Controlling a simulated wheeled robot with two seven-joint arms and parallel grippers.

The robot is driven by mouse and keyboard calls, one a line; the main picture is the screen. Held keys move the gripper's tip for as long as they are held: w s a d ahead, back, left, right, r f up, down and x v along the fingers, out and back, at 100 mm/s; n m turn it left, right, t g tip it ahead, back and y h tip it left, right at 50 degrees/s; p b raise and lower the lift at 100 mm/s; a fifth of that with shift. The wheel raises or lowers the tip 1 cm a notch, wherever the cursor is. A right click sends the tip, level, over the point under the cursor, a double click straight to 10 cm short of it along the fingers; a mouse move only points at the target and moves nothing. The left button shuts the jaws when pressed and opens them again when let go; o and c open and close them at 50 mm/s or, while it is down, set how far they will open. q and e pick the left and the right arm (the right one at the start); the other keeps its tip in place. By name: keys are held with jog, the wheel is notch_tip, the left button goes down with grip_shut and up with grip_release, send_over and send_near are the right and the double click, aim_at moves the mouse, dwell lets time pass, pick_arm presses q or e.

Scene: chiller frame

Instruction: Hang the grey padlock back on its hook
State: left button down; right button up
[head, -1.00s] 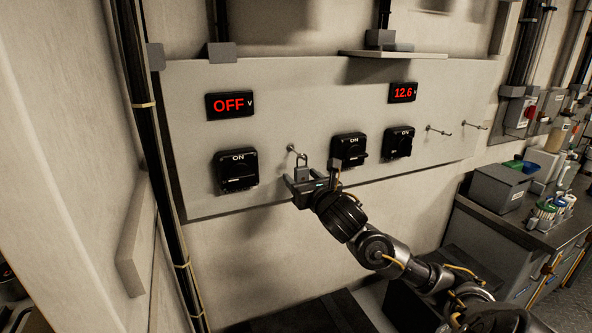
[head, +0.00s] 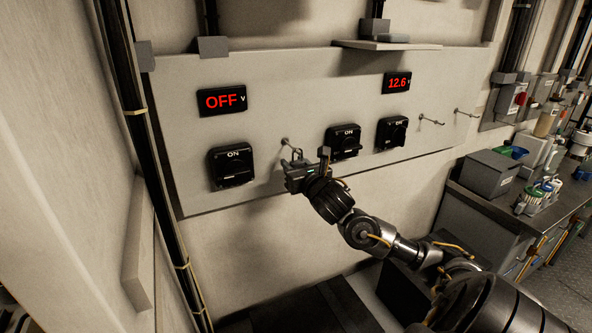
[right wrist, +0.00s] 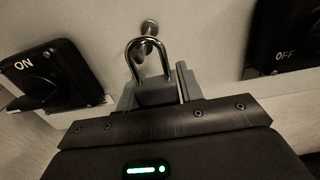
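The grey padlock (right wrist: 155,93) is upright between the fingers of my right gripper (right wrist: 157,88), its closed-looking silver shackle pointing up. The padlock also shows in the head view (head: 297,156), small and partly hidden by the right gripper (head: 301,168). The hook (head: 286,141) sticks out of the pale panel just above and left of the padlock. In the right wrist view the hook (right wrist: 149,28) overlaps the top of the shackle. I cannot tell whether the shackle is around the hook or in front of it. My left gripper is not in view.
A black switch (head: 231,165) is left of the hook, and two more switches (head: 343,141) (head: 392,132) are to the right. Two empty hooks (head: 431,120) (head: 466,112) are farther right. A grey box (head: 491,175) stands on the right-hand bench.

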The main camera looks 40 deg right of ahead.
jog(key=shift+w, duration=0.1)
jog(key=c, duration=0.5)
jog(key=shift+a, duration=0.1)
jog(key=shift+c, duration=0.9)
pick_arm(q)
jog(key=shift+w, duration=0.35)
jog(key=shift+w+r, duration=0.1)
pick_arm(e)
jog(key=shift+r, duration=0.1)
